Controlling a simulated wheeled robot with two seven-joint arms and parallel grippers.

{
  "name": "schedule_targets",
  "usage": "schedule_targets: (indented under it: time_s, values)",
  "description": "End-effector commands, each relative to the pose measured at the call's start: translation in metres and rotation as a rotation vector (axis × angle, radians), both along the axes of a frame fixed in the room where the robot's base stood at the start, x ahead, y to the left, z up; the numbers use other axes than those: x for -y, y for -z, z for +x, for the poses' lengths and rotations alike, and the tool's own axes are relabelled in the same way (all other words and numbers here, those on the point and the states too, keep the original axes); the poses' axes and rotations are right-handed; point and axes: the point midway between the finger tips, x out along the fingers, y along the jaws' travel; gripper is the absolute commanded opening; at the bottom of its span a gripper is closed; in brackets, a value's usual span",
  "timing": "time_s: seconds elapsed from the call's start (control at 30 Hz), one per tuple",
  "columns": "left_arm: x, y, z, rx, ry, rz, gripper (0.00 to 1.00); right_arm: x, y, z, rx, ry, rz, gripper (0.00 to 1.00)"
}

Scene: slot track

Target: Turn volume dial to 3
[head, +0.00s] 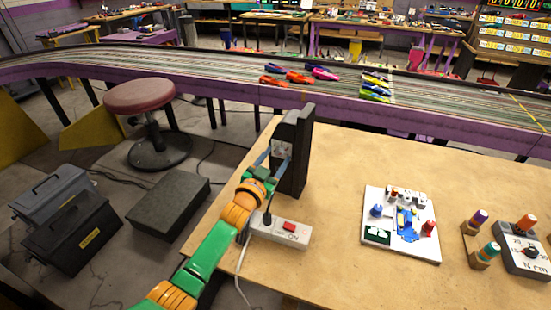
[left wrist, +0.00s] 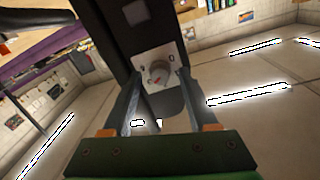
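The volume dial (left wrist: 158,72) is a small round knob with a red mark on a pale plate, set on a tall black panel (head: 297,135). I cannot tell whether a finger touches the plate. The dial's numbers are too small to read. My right gripper is not in view.
A white board (head: 400,252) with small parts, pegs (head: 478,215) and a grey dial box (head: 522,262) stand further right. The table's middle is clear.

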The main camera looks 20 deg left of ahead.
Motion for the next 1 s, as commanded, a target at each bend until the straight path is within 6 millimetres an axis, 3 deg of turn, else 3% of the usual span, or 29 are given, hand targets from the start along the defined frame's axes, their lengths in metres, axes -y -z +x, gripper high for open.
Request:
schedule_targets:
  time_s: [0.17,0.53,1.0]
  values:
    - [-0.001,0.000,-0.006,0.000,0.001,-0.001,0.59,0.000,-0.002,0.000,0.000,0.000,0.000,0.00]
    - [-0.007,0.001,-0.066,-0.001,0.001,0.000,0.59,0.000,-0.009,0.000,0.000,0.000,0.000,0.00]
    - [-0.008,0.000,-0.071,-0.001,0.000,0.000,0.59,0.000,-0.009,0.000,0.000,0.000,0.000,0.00]
